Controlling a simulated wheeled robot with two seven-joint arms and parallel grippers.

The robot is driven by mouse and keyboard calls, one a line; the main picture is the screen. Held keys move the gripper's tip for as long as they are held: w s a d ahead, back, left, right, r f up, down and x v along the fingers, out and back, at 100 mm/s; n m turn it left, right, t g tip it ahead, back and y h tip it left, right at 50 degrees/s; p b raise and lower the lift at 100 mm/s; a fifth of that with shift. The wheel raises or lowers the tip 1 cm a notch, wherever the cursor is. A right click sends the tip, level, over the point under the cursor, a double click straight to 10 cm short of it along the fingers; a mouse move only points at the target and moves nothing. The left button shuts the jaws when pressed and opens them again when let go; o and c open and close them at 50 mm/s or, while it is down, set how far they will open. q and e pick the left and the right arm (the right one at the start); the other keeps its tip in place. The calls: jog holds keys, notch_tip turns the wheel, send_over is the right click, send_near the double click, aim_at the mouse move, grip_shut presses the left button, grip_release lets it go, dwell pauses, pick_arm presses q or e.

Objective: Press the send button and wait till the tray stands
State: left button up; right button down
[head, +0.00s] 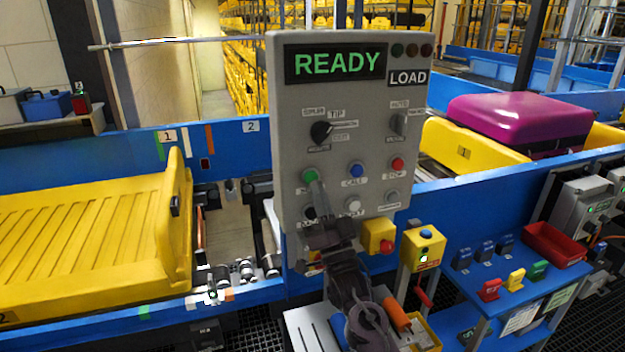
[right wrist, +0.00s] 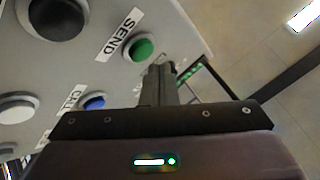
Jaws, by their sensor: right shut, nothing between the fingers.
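The send button is the green button (head: 309,174) on the grey control panel (head: 290,130). In the right wrist view the green button (right wrist: 140,47) sits beside the SEND label. My right gripper (head: 317,187) is shut and empty, its tips just below that button and partly over its label. Whether the tips touch it I cannot tell. The panel display (head: 336,64) reads READY, with LOAD beside it. An empty yellow tray (head: 100,285) marked 2 is on the conveyor at left. Another yellow tray (head: 470,152) marked 1 holds a magenta suitcase at right. My left gripper is out of view.
Close by on the panel are a blue CALL button (head: 356,171), a red button (head: 397,164) and a black knob (head: 321,131). A yellow box with a red button (head: 386,247) is below the panel. A blue shelf (head: 520,290) with small coloured blocks and a red bin stands at right.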

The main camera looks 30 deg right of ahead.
jog(key=shift+w, duration=0.15)
dwell(0.4)
jog(key=shift+w+d, duration=0.1)
jog(key=shift+w, duration=0.2)
jog(key=shift+w+d+b, duration=0.1)
jog(key=shift+w+b, duration=0.3)
jog(key=shift+w, duration=0.05)
dwell(0.7)
jog(key=shift+s, duration=0.15)
jog(key=shift+s+a, duration=0.2)
jog(key=shift+s, duration=0.55)
